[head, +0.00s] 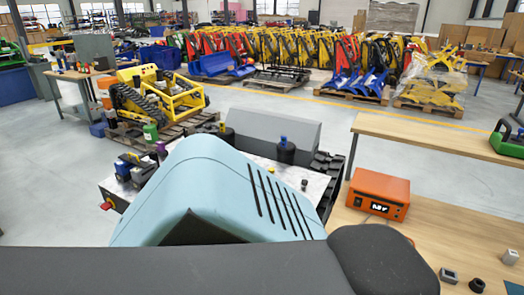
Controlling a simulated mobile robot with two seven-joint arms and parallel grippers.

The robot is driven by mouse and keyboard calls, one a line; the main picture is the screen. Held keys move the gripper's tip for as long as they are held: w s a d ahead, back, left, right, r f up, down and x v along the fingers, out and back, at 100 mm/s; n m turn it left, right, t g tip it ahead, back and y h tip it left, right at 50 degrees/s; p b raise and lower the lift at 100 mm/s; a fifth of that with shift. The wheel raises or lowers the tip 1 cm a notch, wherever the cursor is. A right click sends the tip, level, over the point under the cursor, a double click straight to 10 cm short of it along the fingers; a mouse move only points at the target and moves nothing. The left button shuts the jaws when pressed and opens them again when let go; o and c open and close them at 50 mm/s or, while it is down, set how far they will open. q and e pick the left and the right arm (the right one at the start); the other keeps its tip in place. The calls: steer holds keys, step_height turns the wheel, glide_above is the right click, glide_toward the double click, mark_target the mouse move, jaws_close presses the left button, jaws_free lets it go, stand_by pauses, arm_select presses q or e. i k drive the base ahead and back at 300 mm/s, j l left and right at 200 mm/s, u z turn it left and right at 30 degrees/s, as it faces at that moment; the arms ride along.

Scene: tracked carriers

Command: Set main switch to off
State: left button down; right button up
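A small red and yellow switch (106,204) sits on the left side of a tracked carrier, low at the left of the head view. It looks like the main switch, but it is too small to tell its setting. The carrier has a light blue hood (200,178) with dark slots, which covers much of its deck (320,183). A black track (326,168) shows at its right. A dark arm link of mine crosses the bottom of the view. Neither of my grippers shows, and nothing is seen touching the switch.
At right, a wooden bench (450,232) holds an orange box with a display (378,195) and small blocks. A yellow tracked machine (160,98) stands behind. Grey floor is clear at left.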

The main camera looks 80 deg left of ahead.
mark_target(106, 205)
steer(key=u, duration=3.75)
steer(key=i+j+z, duration=0.35)
steer(key=i+j, duration=0.3)
steer(key=i+j+z, duration=0.4)
steer(key=i+j, duration=0.25)
steer(key=j, duration=0.2)
